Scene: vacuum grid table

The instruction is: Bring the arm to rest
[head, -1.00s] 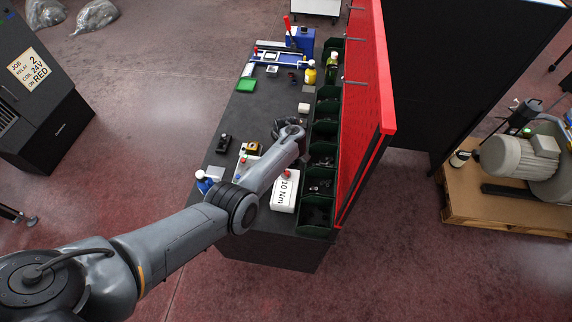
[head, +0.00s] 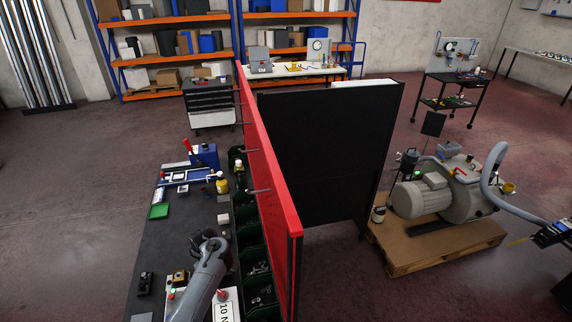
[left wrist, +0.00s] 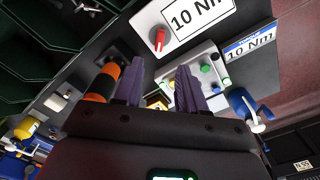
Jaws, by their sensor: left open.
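My left arm (head: 205,275) comes up from the bottom edge of the head view, over the near part of the dark bench; its gripper is hidden there. In the left wrist view my left gripper (left wrist: 158,88) is open, with two dark purple-grey fingers apart. No object shows clamped between them. Beyond the fingers are a white 10 Nm box with a red knob (left wrist: 160,38) and a grey box with coloured buttons (left wrist: 205,75). An orange and black cylinder (left wrist: 100,86) shows beside one finger; I cannot tell whether they touch. My right gripper is not in view.
A red panel (head: 265,150) stands along the bench's right side, with dark bins (head: 250,235) before it. A black control (head: 145,284), yellow bottle (head: 222,184) and green tray (head: 159,211) lie on the bench (head: 180,240). Open floor is at left.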

